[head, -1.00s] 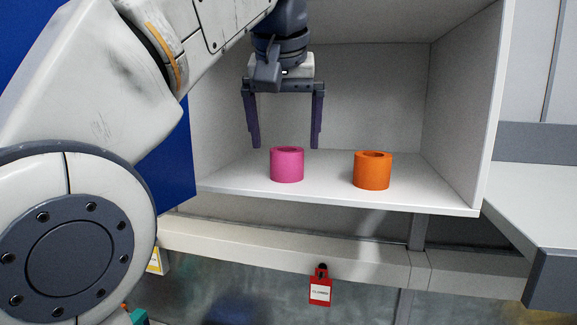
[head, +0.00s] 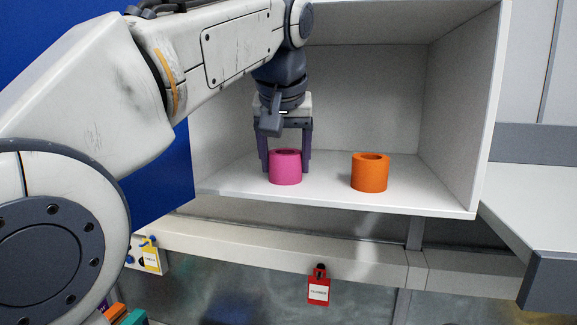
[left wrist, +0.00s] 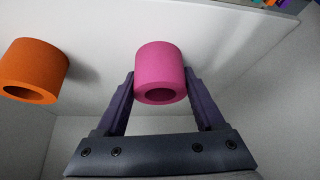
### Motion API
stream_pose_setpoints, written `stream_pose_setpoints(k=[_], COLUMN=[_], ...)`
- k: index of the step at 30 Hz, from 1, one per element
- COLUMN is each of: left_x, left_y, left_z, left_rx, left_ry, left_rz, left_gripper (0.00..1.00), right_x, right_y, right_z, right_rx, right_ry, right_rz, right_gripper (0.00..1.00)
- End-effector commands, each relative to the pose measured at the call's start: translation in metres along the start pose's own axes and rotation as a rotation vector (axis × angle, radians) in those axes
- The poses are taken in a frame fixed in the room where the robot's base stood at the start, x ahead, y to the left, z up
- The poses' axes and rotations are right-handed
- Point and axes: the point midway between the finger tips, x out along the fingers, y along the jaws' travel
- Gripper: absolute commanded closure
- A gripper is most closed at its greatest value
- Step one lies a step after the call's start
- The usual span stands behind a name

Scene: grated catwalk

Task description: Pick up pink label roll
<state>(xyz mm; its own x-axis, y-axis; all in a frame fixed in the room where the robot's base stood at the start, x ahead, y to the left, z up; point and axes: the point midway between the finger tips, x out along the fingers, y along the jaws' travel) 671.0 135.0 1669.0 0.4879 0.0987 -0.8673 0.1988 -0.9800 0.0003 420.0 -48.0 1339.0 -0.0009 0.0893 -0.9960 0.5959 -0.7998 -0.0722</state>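The pink label roll (head: 285,169) stands upright on the floor of the white cabinet, left of the orange roll. My left gripper (head: 285,168) points down over it, with one finger on each side. In the left wrist view the pink roll (left wrist: 160,65) sits between the two purple fingertips (left wrist: 159,76), its hollow end facing the palm. The fingers are still spread near the outer ends of the palm and pass very close to the roll's sides. Whether they touch it is hard to tell. My right gripper is in neither view.
An orange roll (head: 370,172) stands to the right inside the cabinet; it also shows in the left wrist view (left wrist: 35,70). The cabinet's side wall (head: 465,110) and front edge (head: 400,209) bound the space. A red tag (head: 318,290) hangs below.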

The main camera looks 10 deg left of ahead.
Motion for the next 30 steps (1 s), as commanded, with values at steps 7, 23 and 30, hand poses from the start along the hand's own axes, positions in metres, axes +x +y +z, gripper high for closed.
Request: stream_pose_setpoints(k=[7, 23, 30], left_x=[0.0, -0.025, -0.058], left_y=[0.0, 0.001, 0.002], left_z=[0.0, 0.023, 0.082], left_rx=[0.0, 0.004, 0.007], left_ry=[0.0, 0.005, 0.005], left_rz=[0.0, 0.005, 0.008], left_gripper=[0.88, 0.87, 0.87], right_x=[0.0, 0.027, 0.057], right_y=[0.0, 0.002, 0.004], right_z=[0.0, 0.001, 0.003], right_rx=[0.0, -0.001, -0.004], right_ry=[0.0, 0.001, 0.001], right_rz=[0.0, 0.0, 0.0], right_gripper=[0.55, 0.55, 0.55])
